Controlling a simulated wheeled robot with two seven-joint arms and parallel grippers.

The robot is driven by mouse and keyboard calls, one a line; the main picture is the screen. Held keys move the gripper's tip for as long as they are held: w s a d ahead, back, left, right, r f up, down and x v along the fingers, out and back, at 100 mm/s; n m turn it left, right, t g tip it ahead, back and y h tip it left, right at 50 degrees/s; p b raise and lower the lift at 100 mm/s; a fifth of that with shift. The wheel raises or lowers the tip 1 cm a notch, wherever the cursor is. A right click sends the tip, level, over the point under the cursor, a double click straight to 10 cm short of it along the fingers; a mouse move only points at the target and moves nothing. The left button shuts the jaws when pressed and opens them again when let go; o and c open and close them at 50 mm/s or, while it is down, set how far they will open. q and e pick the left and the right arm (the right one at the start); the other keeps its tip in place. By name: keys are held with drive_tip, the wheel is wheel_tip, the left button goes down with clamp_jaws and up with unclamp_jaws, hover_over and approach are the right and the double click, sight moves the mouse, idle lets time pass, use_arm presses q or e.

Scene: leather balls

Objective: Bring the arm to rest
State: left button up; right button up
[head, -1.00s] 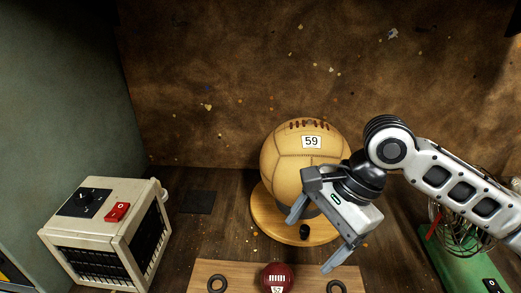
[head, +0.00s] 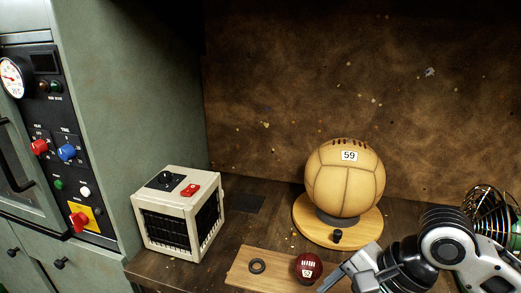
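My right arm comes in at the lower right. Its gripper (head: 345,279) is cut by the bottom edge, just right of a small dark red ball (head: 308,262). One grey finger shows clearly; the rest of the opening is out of frame. I see nothing held in it. A big tan leather ball (head: 344,183) with a "59" label sits upright on a round wooden stand (head: 312,228), apart from the gripper. The small red ball sits on a wooden board (head: 283,272). My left gripper is not in view.
A cream heater box (head: 160,238) with a red switch stands on the bench, left of the board. A wire-caged object (head: 490,208) stands at the right edge. A green cabinet with a control panel (head: 60,150) fills the left.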

drive_tip(key=s+a+f+n+t, duration=0.2)
drive_tip(key=s+a+f+n, duration=0.1)
drive_tip(key=f+n, duration=0.35)
drive_tip(key=s+d+f+n+h, duration=0.4)
drive_tip(key=s+d+f+n, duration=0.2)
drive_tip(key=s+d, duration=0.3)
drive_tip(key=w+a+f+t+y, duration=0.1)
drive_tip(key=w+a+f+t, duration=0.3)
drive_tip(key=f+t, duration=0.3)
drive_tip(key=shift+w+a+f+n+y, duration=0.2)
drive_tip(key=shift+w+f+n+y, duration=0.2)
drive_tip(key=shift+f, duration=1.2)
drive_tip(key=shift+w, duration=0.1)
